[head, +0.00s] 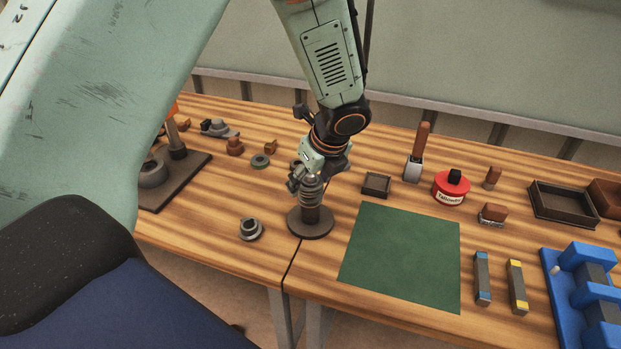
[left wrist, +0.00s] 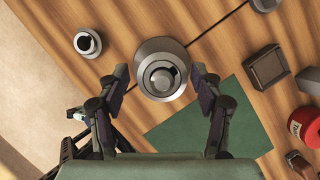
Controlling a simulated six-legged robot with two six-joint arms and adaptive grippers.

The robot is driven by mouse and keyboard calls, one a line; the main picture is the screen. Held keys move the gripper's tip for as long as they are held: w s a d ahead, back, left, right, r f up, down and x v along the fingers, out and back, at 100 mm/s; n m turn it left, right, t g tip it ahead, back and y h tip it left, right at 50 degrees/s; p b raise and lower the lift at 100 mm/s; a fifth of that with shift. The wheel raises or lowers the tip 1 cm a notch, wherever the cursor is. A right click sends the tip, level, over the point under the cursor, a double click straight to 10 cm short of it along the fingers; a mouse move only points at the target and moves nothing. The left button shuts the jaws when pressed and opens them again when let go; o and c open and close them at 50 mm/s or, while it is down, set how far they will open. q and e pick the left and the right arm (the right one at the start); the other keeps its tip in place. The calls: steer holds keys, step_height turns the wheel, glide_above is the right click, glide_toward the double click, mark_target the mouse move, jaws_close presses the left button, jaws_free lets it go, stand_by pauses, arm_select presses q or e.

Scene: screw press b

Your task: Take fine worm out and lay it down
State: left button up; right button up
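The fine worm (head: 312,193) appears to be the grey ribbed piece standing upright in a round dark stand (head: 310,224) on the bench. In the left wrist view the worm (left wrist: 162,80) is seen from above, in the middle of the stand's round base (left wrist: 153,48). My left gripper (head: 309,178) is at the worm's top. In the left wrist view the left gripper (left wrist: 160,76) is open, one finger on each side of the worm, with gaps visible. My right gripper is not in view.
A grey ring-shaped part (head: 250,229) lies left of the stand. A bare green mat (head: 403,255) lies to its right. A small dark tray (head: 376,184), a brush (head: 416,155) and a red tin (head: 451,187) stand behind the mat. A blue rack (head: 567,310) is far right.

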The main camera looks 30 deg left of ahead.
arm_select(q)
steer(key=shift+w+d, duration=0.15)
steer(key=shift+w, duration=0.05)
steer(key=c, duration=0.5)
steer(key=shift+s, duration=0.1)
steer(key=c, duration=0.7)
steer(key=o, duration=0.8)
steer(key=c, duration=0.8)
steer(key=shift+c, duration=0.3)
steer(key=shift+r+p, duration=1.5)
steer(key=shift+p, duration=0.3)
steer(key=shift+r, duration=0.1)
